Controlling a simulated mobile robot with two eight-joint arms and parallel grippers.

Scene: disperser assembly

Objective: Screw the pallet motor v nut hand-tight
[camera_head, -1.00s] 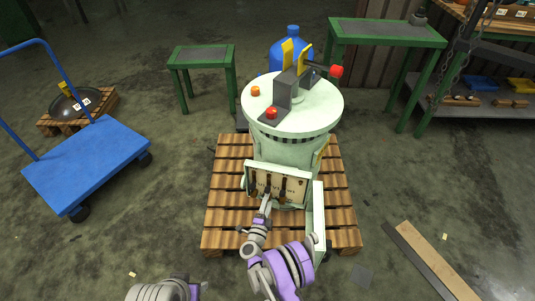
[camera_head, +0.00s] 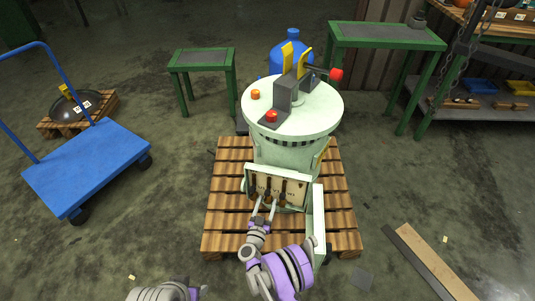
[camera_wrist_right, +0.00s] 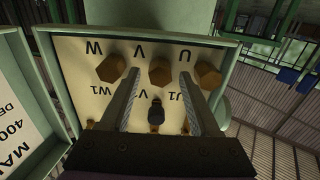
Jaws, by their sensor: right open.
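The motor's open terminal box (camera_head: 275,188) faces me, with rows lettered W, V, U and W1, V1, U1. The brass V nut (camera_wrist_right: 160,72) is the middle hex nut in the right wrist view. My right gripper (camera_head: 264,208) is open; the wrist view shows its fingertips (camera_wrist_right: 159,76) on either side of the V nut, with gaps. A dark post (camera_wrist_right: 155,115) stands lower between the fingers. The W nut (camera_wrist_right: 111,69) and U nut (camera_wrist_right: 207,76) lie outside the fingers. Part of my left arm shows at the bottom edge; its gripper does not.
The pale green machine (camera_head: 290,150) stands on a wooden pallet (camera_head: 225,215). The box's open lid (camera_head: 319,215) stands to the right of the gripper; its lettered face (camera_wrist_right: 20,105) shows at left in the wrist view. A blue cart (camera_head: 90,165) is on the left.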

